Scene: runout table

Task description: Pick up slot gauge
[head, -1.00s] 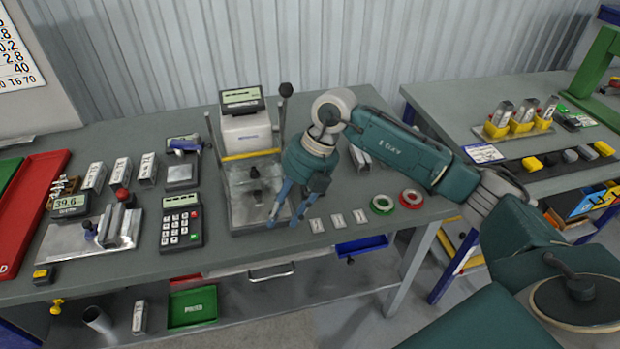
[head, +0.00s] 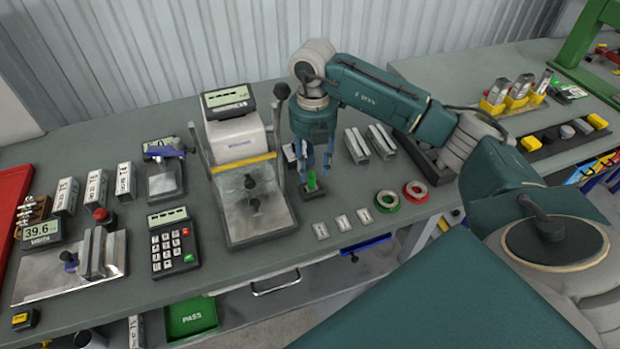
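A small green-topped piece (head: 311,181), which looks like the slot gauge, stands upright in a small dark block on the table, just right of the measuring press (head: 242,150). My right gripper (head: 315,176) points straight down over it. Its two blue-grey fingers are apart, one on each side of the green part. I cannot tell whether they touch it. The lower part of the piece is hidden in or behind the block. My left gripper is not in view.
Two grey slotted profiles (head: 370,144) lie right of the gripper. Three small tags (head: 342,222), a green ring (head: 386,201) and a red ring (head: 415,191) lie near the front edge. A calculator-like keypad (head: 173,243) and a clamp fixture (head: 80,265) stand left.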

